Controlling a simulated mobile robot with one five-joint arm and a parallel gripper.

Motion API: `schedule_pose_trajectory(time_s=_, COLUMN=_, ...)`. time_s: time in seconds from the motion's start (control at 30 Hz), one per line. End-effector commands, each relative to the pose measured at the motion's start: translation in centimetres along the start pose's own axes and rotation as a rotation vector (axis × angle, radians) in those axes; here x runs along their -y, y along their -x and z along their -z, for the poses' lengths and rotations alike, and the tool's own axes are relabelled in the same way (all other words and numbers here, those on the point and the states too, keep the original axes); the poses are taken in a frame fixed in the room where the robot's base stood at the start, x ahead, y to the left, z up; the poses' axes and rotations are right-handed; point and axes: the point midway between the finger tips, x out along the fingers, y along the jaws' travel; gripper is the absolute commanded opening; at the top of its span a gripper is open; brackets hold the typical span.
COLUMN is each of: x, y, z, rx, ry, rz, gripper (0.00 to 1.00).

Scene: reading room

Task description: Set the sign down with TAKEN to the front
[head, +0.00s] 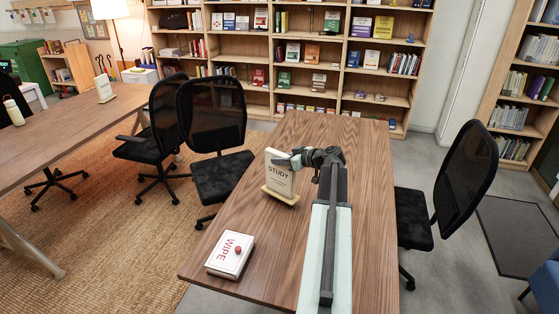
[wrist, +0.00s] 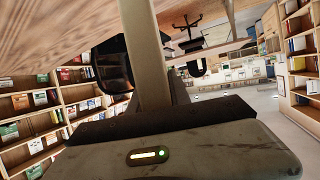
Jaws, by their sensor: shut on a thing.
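The sign (head: 281,182) is a cream board on a wooden foot, and the side turned to my head camera reads STUDY. It stands about upright at the left part of the wooden table (head: 330,138). I cannot tell whether its foot touches the top. My gripper (head: 291,160) is shut on the upper part of the sign. In the wrist view the sign shows edge-on as a beige upright (wrist: 148,50) between the dark jaws (wrist: 165,118). The word TAKEN is not visible in either view; the sign's far side is hidden.
The far part of the table is clear. Black chairs stand left (head: 215,130) and right (head: 465,185). Another sign (head: 104,88) stands on the left table.

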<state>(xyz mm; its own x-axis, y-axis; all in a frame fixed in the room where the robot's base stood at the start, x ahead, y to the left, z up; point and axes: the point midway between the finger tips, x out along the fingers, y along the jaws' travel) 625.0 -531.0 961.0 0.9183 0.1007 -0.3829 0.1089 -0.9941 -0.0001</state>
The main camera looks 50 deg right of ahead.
Motion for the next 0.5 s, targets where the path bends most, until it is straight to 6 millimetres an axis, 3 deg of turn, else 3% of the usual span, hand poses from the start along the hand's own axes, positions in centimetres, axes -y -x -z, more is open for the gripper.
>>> schedule_pose_trajectory(time_s=0.03, x=-0.8, y=-0.2, z=0.2, rx=-0.003, ry=0.024, rz=0.062, gripper=0.00)
schedule_pose_trajectory(time_s=0.3, x=-0.4, y=-0.2, z=0.2, rx=-0.002, ry=0.128, rz=0.311, gripper=0.00)
schedule_pose_trajectory(time_s=0.5, x=0.2, y=-0.5, z=-1.1, rx=-0.002, ry=0.151, rz=0.363, gripper=0.00)
